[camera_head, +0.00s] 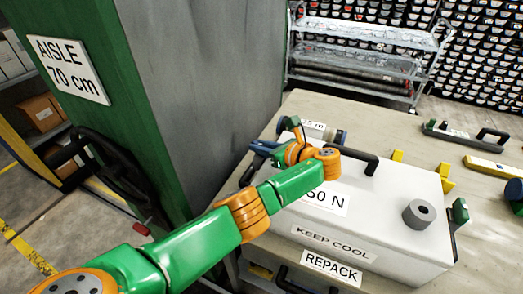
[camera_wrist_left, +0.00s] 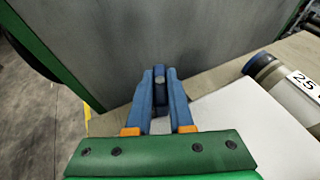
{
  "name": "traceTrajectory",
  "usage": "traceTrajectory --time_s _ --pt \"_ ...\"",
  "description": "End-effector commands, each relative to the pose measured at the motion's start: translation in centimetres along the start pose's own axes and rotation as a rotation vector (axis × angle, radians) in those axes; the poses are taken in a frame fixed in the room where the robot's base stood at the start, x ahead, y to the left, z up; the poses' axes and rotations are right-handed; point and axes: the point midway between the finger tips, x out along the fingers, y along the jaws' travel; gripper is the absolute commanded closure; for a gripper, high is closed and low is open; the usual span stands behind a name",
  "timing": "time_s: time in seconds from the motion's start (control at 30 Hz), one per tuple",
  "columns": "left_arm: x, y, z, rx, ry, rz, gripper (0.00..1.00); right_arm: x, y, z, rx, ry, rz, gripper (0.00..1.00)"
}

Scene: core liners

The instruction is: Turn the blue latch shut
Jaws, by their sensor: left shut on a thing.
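The white case (camera_head: 390,215), labelled "KEEP COOL", stands on the bench with a black handle on its lid. My left gripper (camera_head: 258,149) is at the case's far left end. In the left wrist view its blue fingers (camera_wrist_left: 159,82) are closed on a small dark blue piece, the blue latch (camera_wrist_left: 160,76), which stands upright between the fingertips. The fingers hide most of the latch, so its exact angle cannot be told. A green latch (camera_head: 460,211) is at the case's right end. My right gripper is not in view.
A green-framed grey pillar (camera_head: 215,90) stands close left of the bench. A roll with a "25 m" label (camera_head: 318,130) lies behind the case, and a grey ring (camera_head: 419,213) sits on its lid. The bench (camera_head: 375,120) is partly clear behind.

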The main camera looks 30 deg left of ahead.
Motion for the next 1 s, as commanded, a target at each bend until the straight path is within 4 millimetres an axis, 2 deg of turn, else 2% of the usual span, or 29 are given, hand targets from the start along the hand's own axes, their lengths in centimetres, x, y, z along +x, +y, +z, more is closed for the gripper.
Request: traceTrajectory --time_s 0.37,0.4,0.47,0.5,0.77,0.87,1.0 --pt "0.0 0.0 0.0 0.000 0.000 0.003 1.00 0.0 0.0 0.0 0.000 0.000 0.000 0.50" --pt "0.0 0.0 0.0 0.000 0.000 0.003 0.69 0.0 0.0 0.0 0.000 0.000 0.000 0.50" --pt "0.0 0.0 0.0 0.000 0.000 0.003 0.53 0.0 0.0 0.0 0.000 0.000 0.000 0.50" --pt "0.0 0.0 0.0 0.000 0.000 0.003 0.50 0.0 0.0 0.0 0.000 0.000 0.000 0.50" --pt "-0.1 0.0 0.0 0.000 0.000 0.001 0.50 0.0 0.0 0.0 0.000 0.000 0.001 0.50" --pt "-1.4 -0.1 0.0 0.000 0.001 -0.002 0.50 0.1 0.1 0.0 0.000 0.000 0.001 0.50" --pt "-4.5 -0.1 -0.2 -0.002 0.002 -0.002 0.50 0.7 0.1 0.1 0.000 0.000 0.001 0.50"
